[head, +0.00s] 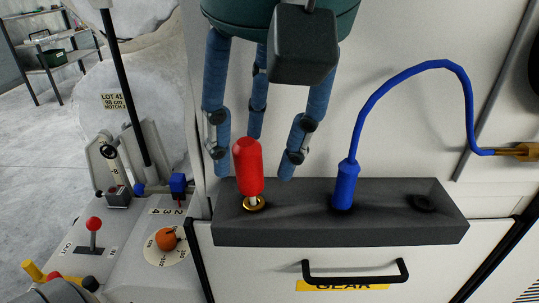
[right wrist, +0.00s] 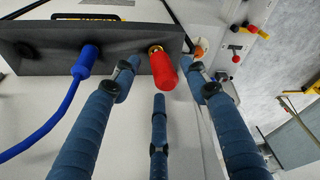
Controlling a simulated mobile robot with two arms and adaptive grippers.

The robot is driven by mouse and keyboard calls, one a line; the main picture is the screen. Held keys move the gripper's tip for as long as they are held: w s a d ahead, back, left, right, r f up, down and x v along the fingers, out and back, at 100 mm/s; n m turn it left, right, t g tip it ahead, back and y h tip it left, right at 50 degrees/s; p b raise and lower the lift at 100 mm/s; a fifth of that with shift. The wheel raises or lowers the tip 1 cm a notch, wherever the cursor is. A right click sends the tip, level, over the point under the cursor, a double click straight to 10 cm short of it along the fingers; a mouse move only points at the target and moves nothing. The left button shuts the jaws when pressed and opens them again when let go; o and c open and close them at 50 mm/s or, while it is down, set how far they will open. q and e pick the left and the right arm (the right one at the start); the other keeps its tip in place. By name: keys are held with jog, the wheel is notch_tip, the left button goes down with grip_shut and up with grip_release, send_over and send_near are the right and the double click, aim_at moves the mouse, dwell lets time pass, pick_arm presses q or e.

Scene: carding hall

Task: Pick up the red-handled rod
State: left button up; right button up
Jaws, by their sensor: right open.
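The red-handled rod (head: 249,168) stands upright in a brass-ringed hole at the left end of a dark grey block (head: 390,236). Its metal shank shows briefly below the red grip. My right gripper (head: 254,160) is open, its blue fingers pointing down around the upper part of the handle. In the right wrist view the red handle (right wrist: 163,72) lies between the spread fingertips, with a finger on either side and a third below it in the picture. Gaps show beside the handle; I see no grip on it. My left gripper is not in view.
A blue plug (head: 345,186) with a looping blue cable stands in the block's middle hole. The right-hand hole (head: 423,203) is empty. A drawer handle (head: 355,279) is below. At left, a panel carries a red-knobbed lever (head: 94,224) and an orange knob (head: 166,239).

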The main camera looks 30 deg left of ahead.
aim_at(252, 175)
jog(key=shift+w+a+f, duration=0.1)
jog(key=shift+w+f, duration=0.05)
jog(key=shift+f, duration=0.2)
jog(key=x, duration=0.5)
jog(key=shift+w+f, duration=0.15)
jog(key=shift+f, duration=0.05)
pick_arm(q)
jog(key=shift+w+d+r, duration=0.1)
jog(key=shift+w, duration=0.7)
pick_arm(e)
jog(key=c, duration=1.1)
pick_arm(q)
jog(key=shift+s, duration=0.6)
pick_arm(e)
jog(key=shift+a, duration=0.1)
